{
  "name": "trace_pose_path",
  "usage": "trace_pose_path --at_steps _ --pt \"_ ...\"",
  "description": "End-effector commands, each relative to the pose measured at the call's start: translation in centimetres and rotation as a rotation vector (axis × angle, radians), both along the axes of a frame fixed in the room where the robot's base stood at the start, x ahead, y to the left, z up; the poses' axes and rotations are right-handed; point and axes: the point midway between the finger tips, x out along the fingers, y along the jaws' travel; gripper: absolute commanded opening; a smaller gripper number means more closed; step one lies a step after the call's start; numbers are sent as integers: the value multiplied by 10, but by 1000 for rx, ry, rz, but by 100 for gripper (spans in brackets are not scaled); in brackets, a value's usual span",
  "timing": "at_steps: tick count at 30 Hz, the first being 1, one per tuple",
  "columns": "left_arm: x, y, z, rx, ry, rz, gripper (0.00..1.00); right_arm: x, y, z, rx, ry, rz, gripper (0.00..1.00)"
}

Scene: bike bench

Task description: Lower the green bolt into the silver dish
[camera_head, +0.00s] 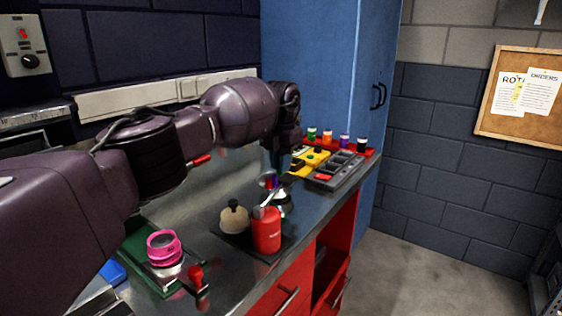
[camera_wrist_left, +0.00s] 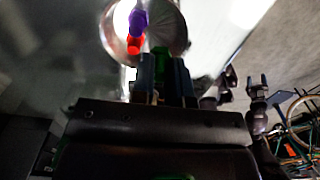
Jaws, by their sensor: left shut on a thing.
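My left gripper (camera_wrist_left: 166,78) points down over the bench and is shut on the green bolt (camera_wrist_left: 160,58), which shows dark green between its fingertips. The silver dish (camera_wrist_left: 174,28) is just ahead of the fingertips in the left wrist view. A purple bolt (camera_wrist_left: 138,20) and a red bolt (camera_wrist_left: 134,44) are seen against the dish. In the head view my left gripper (camera_head: 276,155) is dark and small, and the green bolt is not clear there. What looks like my right gripper (camera_wrist_left: 258,88) is far off in the left wrist view, empty with fingers apart.
A red bottle (camera_head: 266,232) and a beige round pot (camera_head: 234,218) stand on a dark mat in front of the gripper. A grey compartment tray (camera_head: 335,172) and a red rack (camera_head: 361,152) with coloured-top items lie behind. A pink ringed item (camera_head: 163,246) is at the near left.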

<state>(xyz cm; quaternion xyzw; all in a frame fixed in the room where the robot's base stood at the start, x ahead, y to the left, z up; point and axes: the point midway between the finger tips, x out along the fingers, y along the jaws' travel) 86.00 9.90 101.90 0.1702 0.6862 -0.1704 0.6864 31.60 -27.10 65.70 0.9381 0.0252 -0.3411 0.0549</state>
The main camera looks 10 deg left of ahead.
Motion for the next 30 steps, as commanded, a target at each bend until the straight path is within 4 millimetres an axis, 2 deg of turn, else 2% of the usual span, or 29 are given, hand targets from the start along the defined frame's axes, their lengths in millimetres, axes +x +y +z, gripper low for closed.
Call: trace_pose_path --at_steps 30 --pt "0 0 -9 0 1 0 0 -1 0 -1 -1 2 -1 61"
